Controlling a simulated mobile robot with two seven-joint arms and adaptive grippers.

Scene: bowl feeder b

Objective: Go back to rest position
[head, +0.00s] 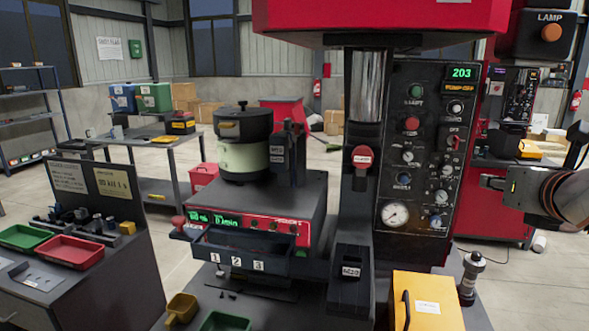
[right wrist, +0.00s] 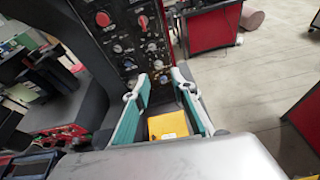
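My right gripper (head: 494,182) comes in from the right edge of the head view, raised in front of the red machine at the right. In the right wrist view its two teal-padded fingers (right wrist: 160,85) stand apart with nothing held between them. A yellow box (right wrist: 167,126) shows beyond and below the fingers, clear of them. The same yellow box (head: 428,302) with a black handle is at the bottom of the head view. My left gripper is not in either view.
The black control panel (head: 418,150) with knobs and a gauge stands left of my right gripper. The bowl feeder (head: 243,158) sits on a unit with a numbered tray (head: 240,262). Red and green trays lie on the left bench. Open floor shows at right in the wrist view.

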